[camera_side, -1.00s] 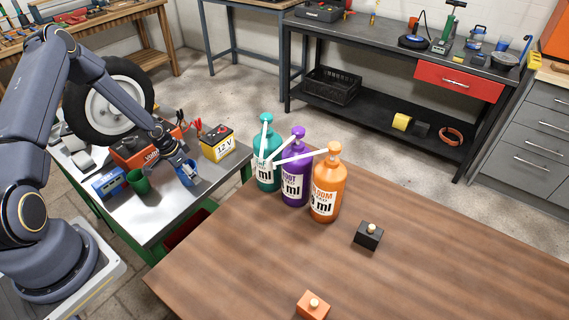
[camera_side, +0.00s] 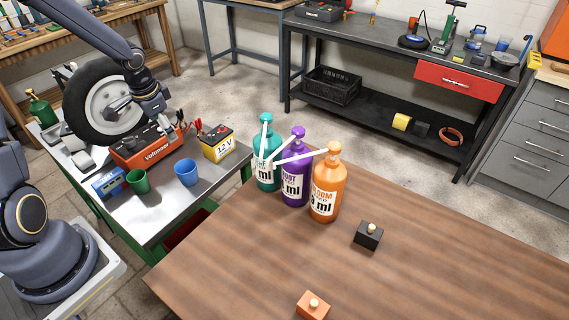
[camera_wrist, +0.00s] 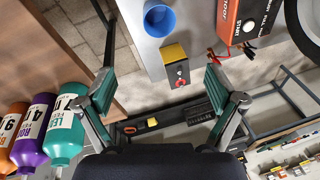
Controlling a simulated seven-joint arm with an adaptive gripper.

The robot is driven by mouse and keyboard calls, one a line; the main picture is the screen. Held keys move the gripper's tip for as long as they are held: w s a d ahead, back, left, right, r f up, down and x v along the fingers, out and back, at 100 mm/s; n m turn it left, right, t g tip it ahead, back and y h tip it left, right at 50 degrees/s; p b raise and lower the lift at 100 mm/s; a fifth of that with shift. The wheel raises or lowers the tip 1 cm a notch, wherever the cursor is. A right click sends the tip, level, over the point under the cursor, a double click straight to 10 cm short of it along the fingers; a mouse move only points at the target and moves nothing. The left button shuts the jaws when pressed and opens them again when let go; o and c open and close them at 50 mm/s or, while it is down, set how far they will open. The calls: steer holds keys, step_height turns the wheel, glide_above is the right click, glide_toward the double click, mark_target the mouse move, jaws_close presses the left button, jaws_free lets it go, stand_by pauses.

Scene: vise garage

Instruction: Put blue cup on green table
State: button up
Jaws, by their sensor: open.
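The blue cup (camera_side: 187,173) stands upright on the grey top of the green table (camera_side: 165,212), to the right of a green cup (camera_side: 139,182). The blue cup also shows at the top of the wrist view (camera_wrist: 159,18). My gripper (camera_side: 143,117) is above and behind the cups, in front of the wheel and over the red Voltmaster box. Its fingers are spread and empty in the wrist view (camera_wrist: 160,82). Nothing touches the blue cup.
The red Voltmaster box (camera_side: 145,147), a blue device (camera_side: 109,183), a 12 V battery (camera_side: 218,143) and a wheel (camera_side: 108,99) crowd the green table. Teal, purple and orange bottles (camera_side: 326,190) stand on the wooden table (camera_side: 240,265) to the right.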

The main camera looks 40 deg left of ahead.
steer(key=s+d+r+n+t+y, duration=0.1)
steer(key=s+d+r, duration=0.25)
steer(key=r, duration=0.35)
steer(key=s+d+r, duration=0.2)
steer(key=d+r, duration=0.3)
steer(key=r, duration=0.1)
steer(key=s+d+r+n+t+h, duration=0.1)
steer(key=s+d+r+t+h, duration=0.1)
steer(key=s+d+r, duration=0.3)
steer(key=s+d+h, duration=0.1)
steer(key=s+d, duration=0.3)
steer(key=shift+s+d+t, duration=0.15)
steer(key=shift+s+t, duration=0.05)
steer(key=shift+t, duration=0.1)
